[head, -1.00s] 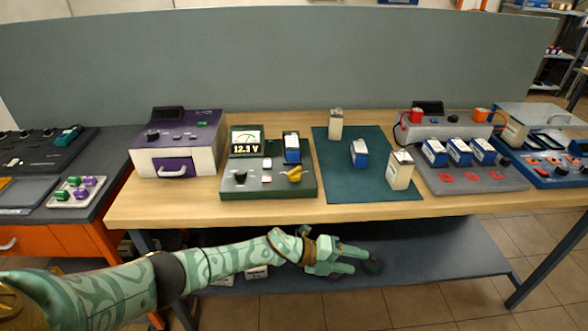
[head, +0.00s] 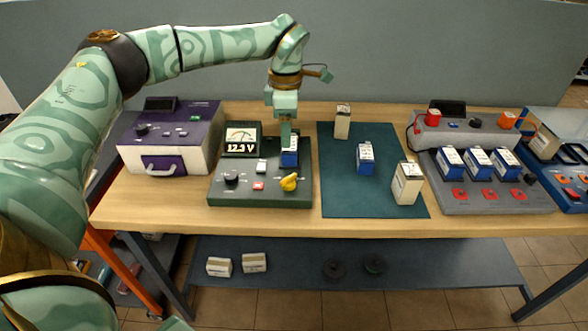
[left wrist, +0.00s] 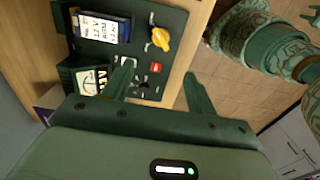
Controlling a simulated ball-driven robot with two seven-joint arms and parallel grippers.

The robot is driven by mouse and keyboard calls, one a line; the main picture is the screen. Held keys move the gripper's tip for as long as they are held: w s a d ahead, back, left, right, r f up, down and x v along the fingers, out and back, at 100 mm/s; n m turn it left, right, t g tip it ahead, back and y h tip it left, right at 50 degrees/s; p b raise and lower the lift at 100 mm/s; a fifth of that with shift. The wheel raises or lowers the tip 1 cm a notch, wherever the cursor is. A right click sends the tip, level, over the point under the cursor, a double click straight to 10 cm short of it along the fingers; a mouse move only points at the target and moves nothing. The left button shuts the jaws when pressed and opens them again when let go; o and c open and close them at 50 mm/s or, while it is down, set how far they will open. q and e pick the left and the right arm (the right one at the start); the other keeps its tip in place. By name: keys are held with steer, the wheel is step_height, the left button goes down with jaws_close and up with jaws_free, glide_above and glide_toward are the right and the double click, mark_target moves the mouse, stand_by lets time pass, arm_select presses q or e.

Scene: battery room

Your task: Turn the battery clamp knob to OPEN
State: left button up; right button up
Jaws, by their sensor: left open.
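The yellow clamp knob (head: 289,182) is on the front right of the green battery tester (head: 218,196). It also shows in the left wrist view (left wrist: 160,38), beyond the fingers. Its marks are too small to read. A blue and white battery (head: 289,158) stands upright in the tester behind the knob, partly covered by my gripper; it shows in the left wrist view (left wrist: 104,28) too. My left gripper (head: 288,143) points down above the tester near the battery. Its fingers (left wrist: 158,70) are open and empty, apart from the knob.
A purple and white device (head: 180,150) stands left. A teal mat (head: 340,195) with several batteries lies right, then a grey charger (head: 470,203).

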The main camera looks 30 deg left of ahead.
arm_select(q)
steer(key=b, duration=0.2)
glide_above(288, 177)
step_height(288, 177, down, 6)
steer(key=shift+s+f, duration=0.1)
steer(key=shift+f, duration=0.05)
step_height(288, 177, down, 10)
steer(key=shift+r+b, duration=0.25)
steer(key=shift+b, duration=0.7)
arm_select(e)
steer(key=shift+g, duration=0.3)
steer(key=s+f, duration=0.1)
steer(key=f, duration=0.1)
steer(key=s+f, duration=0.1)
steer(key=f, duration=0.1)
steer(key=shift+s+a, duration=0.2)
arm_select(q)
steer(key=c, duration=1)
